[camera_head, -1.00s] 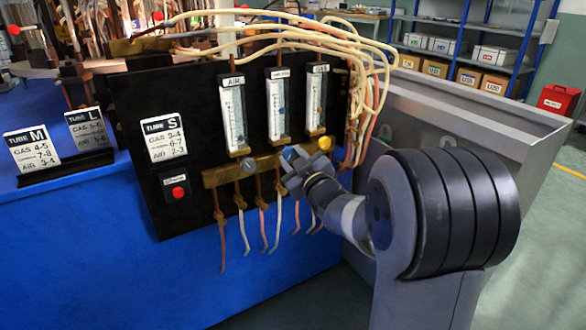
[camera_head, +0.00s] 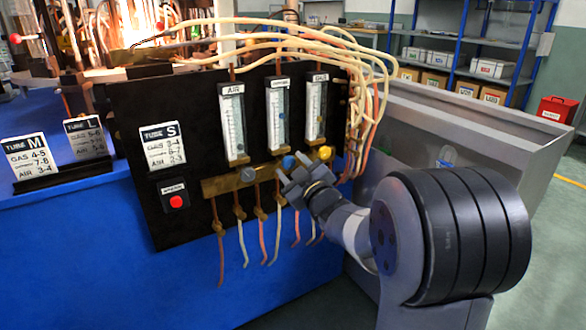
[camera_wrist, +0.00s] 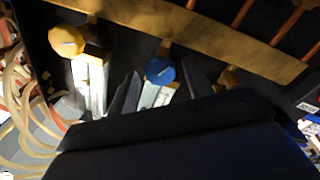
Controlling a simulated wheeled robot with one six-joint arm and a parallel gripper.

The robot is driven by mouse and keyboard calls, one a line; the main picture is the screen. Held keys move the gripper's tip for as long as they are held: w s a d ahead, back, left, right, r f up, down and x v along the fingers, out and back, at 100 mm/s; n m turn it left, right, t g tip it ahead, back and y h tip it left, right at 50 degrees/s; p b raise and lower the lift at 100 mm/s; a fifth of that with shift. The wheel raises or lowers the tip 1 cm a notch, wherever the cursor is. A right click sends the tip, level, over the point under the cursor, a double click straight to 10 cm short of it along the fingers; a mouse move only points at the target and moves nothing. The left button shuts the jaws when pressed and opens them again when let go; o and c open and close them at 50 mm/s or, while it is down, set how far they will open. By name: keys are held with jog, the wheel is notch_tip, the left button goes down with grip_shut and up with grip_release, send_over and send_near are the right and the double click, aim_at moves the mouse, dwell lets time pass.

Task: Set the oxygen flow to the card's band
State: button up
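The black panel (camera_head: 190,105) carries three flow tubes: AIR (camera_head: 233,122), a middle one (camera_head: 278,114) whose label is too small to read surely, and GAS (camera_head: 315,108). The blue knob (camera_head: 289,162) is under the middle tube. The card on the panel (camera_head: 163,146) reads TUBE S, GAS 3-4, a blurred line 6-7, AIR 2-3. My gripper (camera_head: 294,180) is just below the blue knob. In the wrist view my gripper (camera_wrist: 160,88) is open, one finger on each side of the blue knob (camera_wrist: 160,71), with gaps visible. The middle tube's float reading cannot be told.
A yellow knob (camera_head: 325,153) and a grey knob (camera_head: 247,174) flank the blue one on the brass bar (camera_head: 222,184). A red button (camera_head: 176,201) is lower left. Pale hoses (camera_head: 375,95) bunch at the panel's right edge. TUBE M (camera_head: 27,155) and TUBE L (camera_head: 85,137) cards stand left.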

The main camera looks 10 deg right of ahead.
jog(key=shift+o, duration=0.3)
jog(key=shift+s, duration=0.1)
jog(key=p+v, duration=0.2)
jog(key=v, duration=0.8)
jog(key=shift+s, duration=0.3)
jog(key=shift+d, duration=0.15)
jog(key=b+x, duration=0.2)
jog(key=x, duration=0.8)
jog(key=shift+w+f, duration=0.1)
jog(key=shift+w, duration=0.35)
jog(key=shift+s, duration=0.1)
